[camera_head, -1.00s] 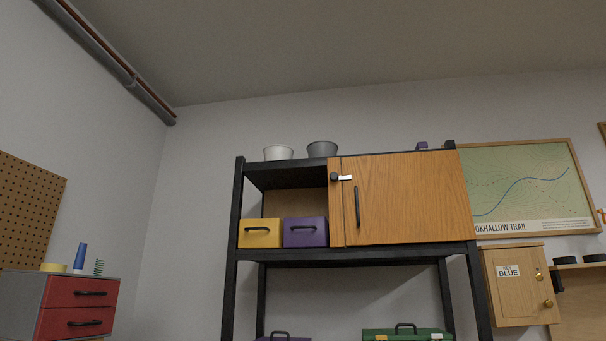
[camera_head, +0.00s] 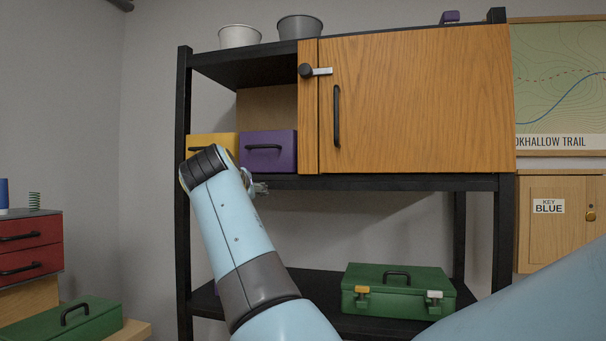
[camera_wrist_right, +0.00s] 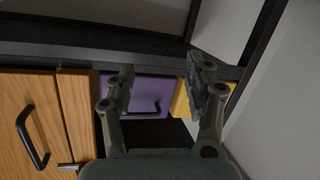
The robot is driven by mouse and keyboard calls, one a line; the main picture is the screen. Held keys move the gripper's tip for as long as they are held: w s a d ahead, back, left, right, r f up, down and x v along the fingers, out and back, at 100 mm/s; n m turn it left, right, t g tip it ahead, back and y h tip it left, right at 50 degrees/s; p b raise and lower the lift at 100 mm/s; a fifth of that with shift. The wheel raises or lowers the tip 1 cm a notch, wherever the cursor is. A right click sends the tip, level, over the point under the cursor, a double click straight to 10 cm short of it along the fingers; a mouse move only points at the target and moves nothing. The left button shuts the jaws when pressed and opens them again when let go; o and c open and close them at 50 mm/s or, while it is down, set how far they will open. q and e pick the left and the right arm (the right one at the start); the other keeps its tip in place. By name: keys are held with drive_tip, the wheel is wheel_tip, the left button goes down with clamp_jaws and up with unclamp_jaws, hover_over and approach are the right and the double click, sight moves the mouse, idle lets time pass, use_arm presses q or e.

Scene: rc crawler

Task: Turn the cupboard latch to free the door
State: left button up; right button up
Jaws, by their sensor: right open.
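The cupboard door (camera_head: 420,100) is wood-brown and closed, with a black vertical handle (camera_head: 337,115). The latch (camera_head: 316,71) is at its upper left edge: a dark round knob with a pale bar lying horizontally across the gap onto the door. In the right wrist view, which is upside down, the latch bar (camera_wrist_right: 70,166) shows at the bottom left, beside the door handle (camera_wrist_right: 31,137). My right gripper (camera_wrist_right: 164,72) is open and empty, in front of the purple and yellow boxes, apart from the latch. In the head view it is mostly hidden behind my wrist. My left gripper is not in view.
A purple box (camera_head: 268,152) and a yellow box (camera_head: 214,141) sit in the open bay left of the door. A black shelf edge (camera_head: 400,182) runs below. A green toolbox (camera_head: 398,290) stands on the lower shelf. Two pots stand on top.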

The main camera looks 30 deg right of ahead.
drive_tip(key=s+d+r+m+h+p, duration=0.1)
drive_tip(key=s+r+m+h, duration=0.15)
drive_tip(key=r, duration=0.75)
drive_tip(key=s+r+m+h+p, duration=0.1)
drive_tip(key=s+r+m, duration=0.15)
drive_tip(key=r, duration=0.65)
drive_tip(key=m+g+h+p, duration=0.1)
drive_tip(key=m+p, duration=0.1)
approach(304, 70)
drive_tip(key=p+x, duration=0.2)
drive_tip(key=x, duration=0.6)
drive_tip(key=shift+r+p, duration=0.2)
drive_tip(key=shift+p, duration=0.2)
drive_tip(key=shift+w+d+f, duration=0.1)
drive_tip(key=shift+w+d, duration=0.2)
drive_tip(key=shift+w, duration=0.05)
clamp_jaws()
